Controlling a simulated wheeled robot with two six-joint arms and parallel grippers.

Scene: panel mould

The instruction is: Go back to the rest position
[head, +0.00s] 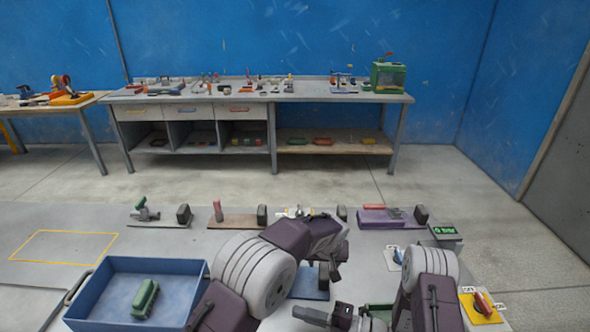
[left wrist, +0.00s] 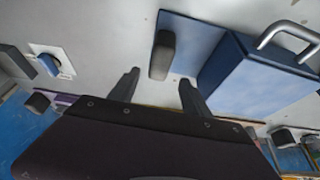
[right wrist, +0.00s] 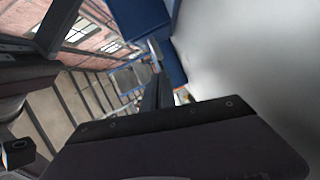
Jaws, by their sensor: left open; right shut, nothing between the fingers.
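My left gripper (head: 329,275) is in the middle foreground of the head view, above a blue plate (head: 310,284). In the left wrist view its two fingers (left wrist: 158,90) are spread with nothing between them. A dark grey upright block (left wrist: 162,55) on the blue plate (left wrist: 190,32) shows just beyond the fingertips. My right gripper (head: 303,315) is low in the head view, pointing left, below the left one. In the right wrist view its fingers (right wrist: 153,75) are together and hold nothing.
A blue tray (head: 92,290) holding a green block (head: 145,298) stands at the left. Small fixtures, one on a purple base (head: 380,222), line the table's far edge. A yellow switch plate (head: 470,311) is at right. The yellow-outlined area (head: 62,246) is empty.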

